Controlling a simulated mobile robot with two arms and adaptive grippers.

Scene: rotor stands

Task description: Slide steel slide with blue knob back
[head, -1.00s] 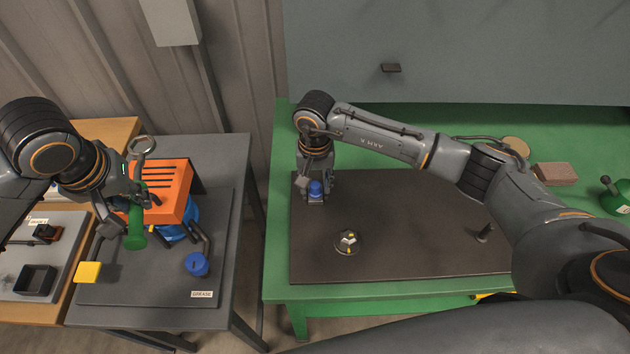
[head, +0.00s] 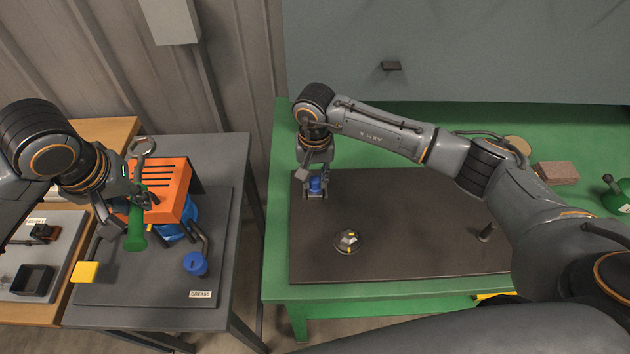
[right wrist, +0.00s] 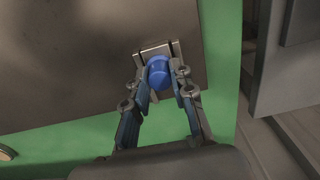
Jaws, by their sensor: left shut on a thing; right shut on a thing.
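The blue knob (head: 316,184) stands on the steel slide (right wrist: 153,50) near the far left corner of the dark board on the green table. In the right wrist view, the knob (right wrist: 159,73) sits between the fingers of my right gripper (right wrist: 162,80), which is shut on it. The same gripper (head: 316,187) shows in the head view, above the slide and partly hiding it. My left gripper (head: 128,203) is shut on a green handle (head: 136,232) over the grey table at left, away from the slide.
The dark board (head: 400,255) also carries a small dome-like part (head: 348,241) and a short peg (head: 487,233). An orange housing (head: 160,185), a blue cup (head: 195,263) and a yellow block (head: 85,271) are near my left gripper. A gap separates the tables.

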